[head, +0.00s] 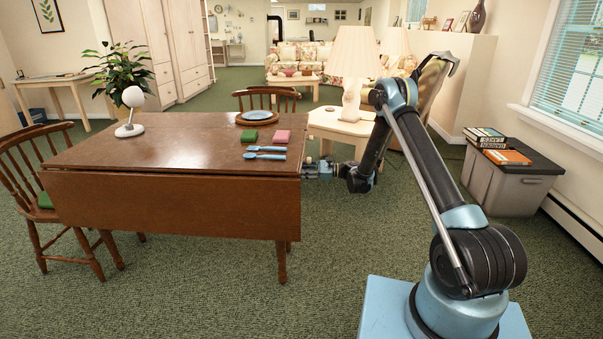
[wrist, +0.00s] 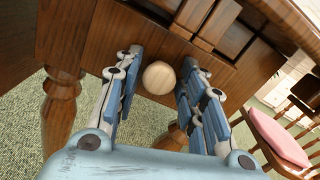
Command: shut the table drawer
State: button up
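The brown wooden table (head: 170,145) stands left of my arm in the head view. In the wrist view, its drawer front (wrist: 225,72) carries a round pale wooden knob (wrist: 158,80). Dark compartments with wooden dividers (wrist: 192,14) show behind the front, so the drawer stands at least partly open. My gripper (wrist: 160,66) is open, its two fingers on either side of the knob. I cannot tell whether they touch it. In the head view, my gripper (head: 320,168) is low beside the table's right end; the drawer itself is hidden there.
A table leg (wrist: 60,105) stands left of my fingers in the wrist view, and a chair with a pink cushion (wrist: 278,138) is at right. A side table (head: 340,127) with a lamp (head: 354,55) stands behind my arm. A grey bin (head: 512,180) is right.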

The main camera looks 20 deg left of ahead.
dwell(0.3)
jog(key=v, duration=1.2)
jog(key=shift+r, duration=0.1)
